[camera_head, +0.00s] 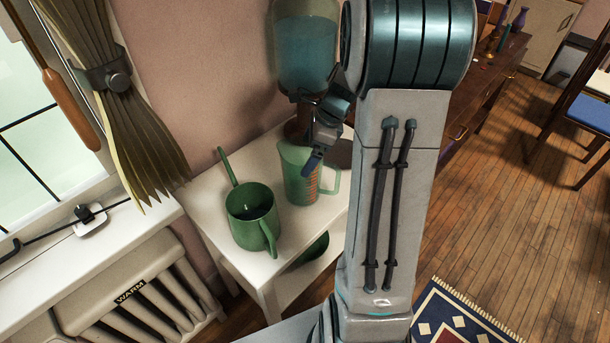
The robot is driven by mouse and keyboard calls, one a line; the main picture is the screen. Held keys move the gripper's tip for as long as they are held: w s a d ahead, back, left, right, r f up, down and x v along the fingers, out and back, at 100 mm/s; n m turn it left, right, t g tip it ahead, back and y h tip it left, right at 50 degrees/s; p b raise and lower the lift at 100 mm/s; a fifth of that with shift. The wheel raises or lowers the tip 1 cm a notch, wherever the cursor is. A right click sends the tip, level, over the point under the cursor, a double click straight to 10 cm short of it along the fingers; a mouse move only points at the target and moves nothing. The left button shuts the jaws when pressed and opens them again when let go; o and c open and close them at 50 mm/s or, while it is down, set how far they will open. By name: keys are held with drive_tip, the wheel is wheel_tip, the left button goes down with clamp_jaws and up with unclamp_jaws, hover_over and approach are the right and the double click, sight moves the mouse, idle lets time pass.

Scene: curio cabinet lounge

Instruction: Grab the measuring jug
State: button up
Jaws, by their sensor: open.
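The measuring jug (298,178) is a translucent pale green jug with orange markings and a handle on its right side. It stands upright on a small white table (225,232). My gripper (313,160) is above the jug's rim, at its right side, with a finger pointing down in front of it. The gripper is open and holds nothing that I can see. Whether it touches the jug cannot be told. My arm hides the table's right part.
A green watering can (252,215) stands on the table just left of the jug. Behind is a large glass dispenser (305,45) with blue liquid. A radiator (130,290) and curtain (125,110) are at left. Wooden floor (500,180) is open at right.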

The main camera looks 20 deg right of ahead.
drive_tip(key=shift+a+f, duration=0.15)
drive_tip(key=shift+f, duration=0.25)
drive_tip(key=c, duration=1.4)
